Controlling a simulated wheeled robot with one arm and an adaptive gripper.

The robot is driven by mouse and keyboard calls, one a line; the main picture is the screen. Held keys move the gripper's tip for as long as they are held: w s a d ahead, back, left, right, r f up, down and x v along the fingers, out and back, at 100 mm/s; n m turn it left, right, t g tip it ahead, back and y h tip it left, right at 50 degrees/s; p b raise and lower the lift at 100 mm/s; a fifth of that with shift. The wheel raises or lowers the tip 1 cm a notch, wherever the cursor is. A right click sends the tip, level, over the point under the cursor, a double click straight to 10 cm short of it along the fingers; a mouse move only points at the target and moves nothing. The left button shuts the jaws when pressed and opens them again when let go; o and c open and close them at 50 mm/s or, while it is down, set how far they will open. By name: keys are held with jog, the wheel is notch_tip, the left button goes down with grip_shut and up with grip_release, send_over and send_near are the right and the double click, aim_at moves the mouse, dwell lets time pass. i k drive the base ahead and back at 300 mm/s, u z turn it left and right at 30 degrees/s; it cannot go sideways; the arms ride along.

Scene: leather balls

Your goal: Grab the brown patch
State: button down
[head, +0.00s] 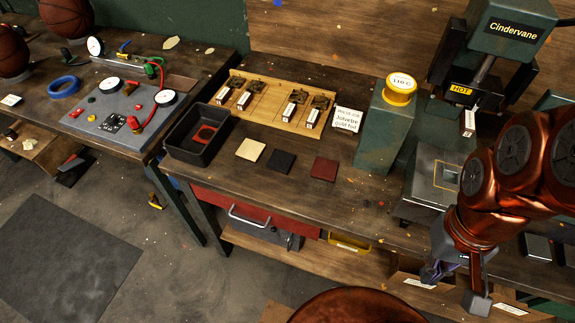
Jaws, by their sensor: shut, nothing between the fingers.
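Three flat square patches lie in a row on the wooden workbench (225,165). The reddish-brown patch (324,169) is the rightmost, the black patch (281,161) is in the middle and the cream patch (250,150) is on the left. All three are in plain view and uncovered. My gripper (434,273) is at the lower right, well right of the brown patch and apart from it, near the bench's front edge. It is shut and empty, partly hidden by my arm.
A black tray (183,152) with a red-rimmed piece stands left of the patches. A wooden board (270,88) with labelled pieces lies behind them. A green post with a yellow-ringed cap (399,90) and a press marked HOT (461,90) stand to the right.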

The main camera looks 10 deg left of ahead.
aim_at(322, 169)
jog(key=u, duration=1.45)
jog(key=k, duration=0.65)
jog(key=u, duration=1.7)
